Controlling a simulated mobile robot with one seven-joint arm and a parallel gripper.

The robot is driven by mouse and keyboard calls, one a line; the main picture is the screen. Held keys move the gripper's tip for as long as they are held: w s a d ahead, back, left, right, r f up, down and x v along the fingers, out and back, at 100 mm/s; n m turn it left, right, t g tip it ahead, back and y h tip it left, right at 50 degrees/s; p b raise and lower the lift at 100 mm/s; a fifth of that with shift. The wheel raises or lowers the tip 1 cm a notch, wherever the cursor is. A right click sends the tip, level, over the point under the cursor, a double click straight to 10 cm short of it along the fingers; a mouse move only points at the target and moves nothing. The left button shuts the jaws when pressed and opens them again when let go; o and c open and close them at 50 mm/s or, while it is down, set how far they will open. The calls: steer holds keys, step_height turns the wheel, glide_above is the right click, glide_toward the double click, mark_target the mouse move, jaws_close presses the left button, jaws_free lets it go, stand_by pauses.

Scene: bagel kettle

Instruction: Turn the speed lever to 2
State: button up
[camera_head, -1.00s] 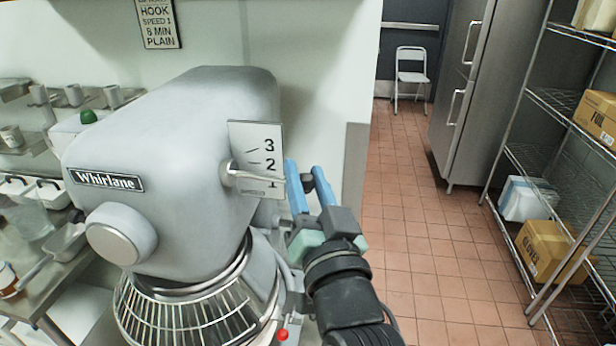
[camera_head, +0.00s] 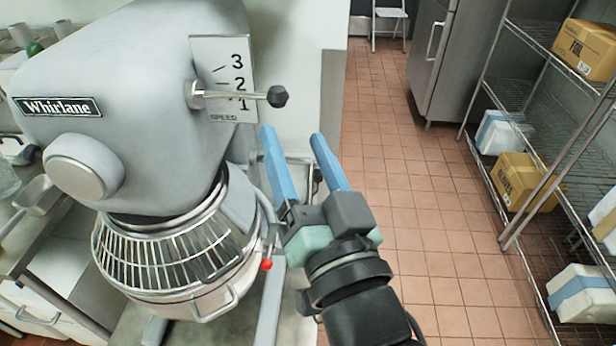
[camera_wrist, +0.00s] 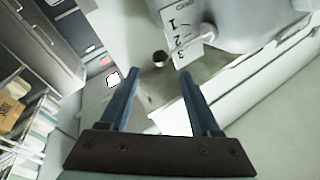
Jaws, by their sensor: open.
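The speed lever (camera_head: 245,95) is a thin metal rod with a dark knob (camera_head: 278,97), sticking out from the side of the grey Whirlane mixer (camera_head: 130,90). It crosses a white speed plate (camera_head: 222,55) marked 3, 2, 1 from top to bottom. The rod passes near the space between 2 and 1; its exact setting is hard to tell. My gripper (camera_head: 293,135) is open and empty, its blue fingers just below and right of the knob. In the wrist view, the knob (camera_wrist: 160,57) shows beyond and between the fingertips (camera_wrist: 159,73), apparently untouched.
The mixer's wire guard and bowl (camera_head: 180,260) are below the lever, left of my gripper. A wire shelf (camera_head: 540,150) with boxes stands at the right. The tiled floor (camera_head: 410,200) between is clear.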

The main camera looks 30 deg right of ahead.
steer(key=shift+p+v, duration=1.8)
steer(key=shift+v, duration=0.05)
steer(key=shift+r, duration=0.1)
